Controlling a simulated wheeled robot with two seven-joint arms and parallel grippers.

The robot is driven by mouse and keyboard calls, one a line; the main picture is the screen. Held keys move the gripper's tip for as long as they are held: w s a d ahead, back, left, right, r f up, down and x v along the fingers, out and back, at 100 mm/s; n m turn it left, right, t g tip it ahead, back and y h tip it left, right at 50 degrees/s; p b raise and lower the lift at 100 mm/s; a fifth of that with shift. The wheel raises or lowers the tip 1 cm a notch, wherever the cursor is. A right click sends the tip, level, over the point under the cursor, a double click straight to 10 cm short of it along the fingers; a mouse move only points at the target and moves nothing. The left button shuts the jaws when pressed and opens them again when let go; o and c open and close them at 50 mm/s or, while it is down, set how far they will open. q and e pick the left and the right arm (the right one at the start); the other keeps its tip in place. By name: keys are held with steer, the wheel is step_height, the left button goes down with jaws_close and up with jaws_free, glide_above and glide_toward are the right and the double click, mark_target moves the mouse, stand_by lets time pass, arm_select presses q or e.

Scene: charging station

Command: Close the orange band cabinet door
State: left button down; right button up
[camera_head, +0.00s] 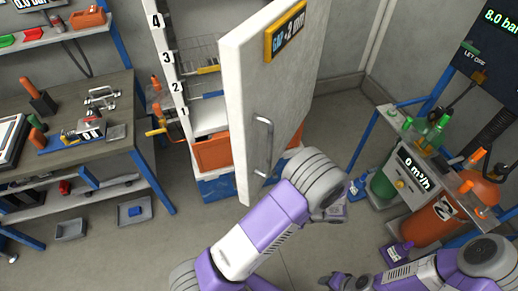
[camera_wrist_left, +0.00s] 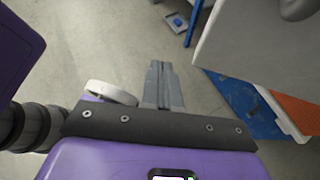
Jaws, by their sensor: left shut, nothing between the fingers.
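The white cabinet door (camera_head: 290,90) stands open in the head view, swung out towards me. It has a vertical grey handle (camera_head: 264,146) and a sign in an orange-yellow frame (camera_head: 285,31). Behind it the cabinet's numbered shelves (camera_head: 199,83) show. My left arm reaches up in front of the door's lower right side; its gripper is mostly hidden behind its wrist there. In the left wrist view my left gripper (camera_wrist_left: 158,66) is shut and empty, apart from the door (camera_wrist_left: 248,40) at upper right. My right gripper (camera_head: 338,283) is at the bottom edge, small and unclear.
An orange bin (camera_head: 211,152) and a blue bin (camera_head: 215,186) sit at the cabinet's bottom. A workbench (camera_head: 90,146) with tools stands left. Orange and green cylinders (camera_head: 432,218) and a blue-framed rack stand right. Grey floor (camera_head: 335,135) is open between door and rack.

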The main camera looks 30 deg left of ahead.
arm_select(q)
steer(key=w+d+r+m+t+y+p, duration=0.15)
steer(key=w+r+y, duration=0.3)
steer(key=r, duration=0.65)
steer(key=t+y, duration=0.2)
steer(key=y, duration=0.1)
glide_toward(249, 154)
steer(key=shift+h, duration=0.25)
steer(key=a, duration=0.7)
steer(key=shift+w+r+p, duration=0.1)
steer(key=shift+r+p, duration=0.05)
steer(key=shift+p, duration=0.15)
